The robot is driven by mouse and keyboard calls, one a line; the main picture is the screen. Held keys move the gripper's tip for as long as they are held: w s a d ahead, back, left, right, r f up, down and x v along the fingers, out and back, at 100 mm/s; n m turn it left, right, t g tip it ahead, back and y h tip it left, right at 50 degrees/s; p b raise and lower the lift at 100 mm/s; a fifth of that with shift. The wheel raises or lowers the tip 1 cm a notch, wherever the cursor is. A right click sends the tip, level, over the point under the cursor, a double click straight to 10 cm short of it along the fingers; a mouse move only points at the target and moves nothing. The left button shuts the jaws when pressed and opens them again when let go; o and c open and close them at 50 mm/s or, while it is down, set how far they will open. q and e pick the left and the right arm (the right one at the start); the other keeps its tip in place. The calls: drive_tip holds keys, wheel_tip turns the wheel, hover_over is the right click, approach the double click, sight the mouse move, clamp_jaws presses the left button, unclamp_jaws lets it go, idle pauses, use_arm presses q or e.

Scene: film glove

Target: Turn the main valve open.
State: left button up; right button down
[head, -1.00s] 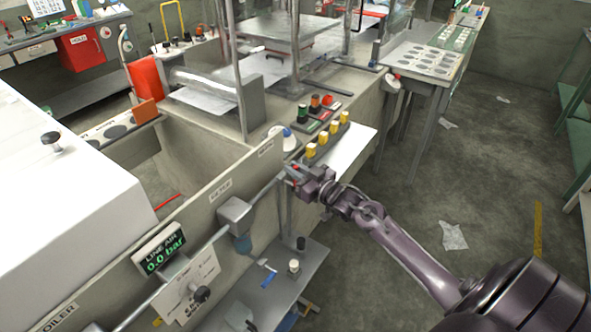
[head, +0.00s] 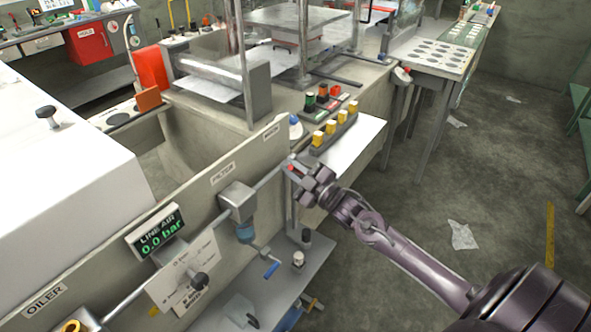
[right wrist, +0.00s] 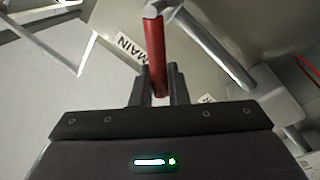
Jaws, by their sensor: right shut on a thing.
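The main valve's red lever (right wrist: 155,48) runs down from a metal fitting in the right wrist view, at an angle to the grey pipe (right wrist: 215,48). A label reading MAIN (right wrist: 128,50) is on the panel beside it. My right gripper (right wrist: 159,82) is shut on the lever's lower end, one finger on each side. In the head view my right gripper (head: 297,174) is at the pipe's far end, and only a bit of red shows there. The line air display (head: 157,235) reads 0.0 bar. My left gripper is not in view.
A low grey shelf (head: 285,285) is below. Open floor lies to the right.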

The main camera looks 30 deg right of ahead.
drive_tip(key=shift+s+a+f+n+y+b, duration=0.25)
drive_tip(key=shift+f+n+y+b, duration=0.4)
drive_tip(key=shift+n+b, duration=1)
drive_tip(key=shift+a+f+n+y+b, duration=0.4)
drive_tip(key=shift+f+n+b, duration=0.7)
drive_tip(key=shift+n, duration=1)
drive_tip(key=shift+s+a+f+n+y+b, duration=0.15)
drive_tip(key=shift+a+f+n+y+b, duration=0.4)
drive_tip(key=shift+n+b, duration=1.1)
drive_tip(key=shift+d+f+n, duration=0.15)
drive_tip(key=shift+d+n, duration=0.1)
drive_tip(key=shift+n, duration=0.05)
drive_tip(key=c, duration=1.5)
unclamp_jaws()
drive_tip(key=shift+v, duration=3.9)
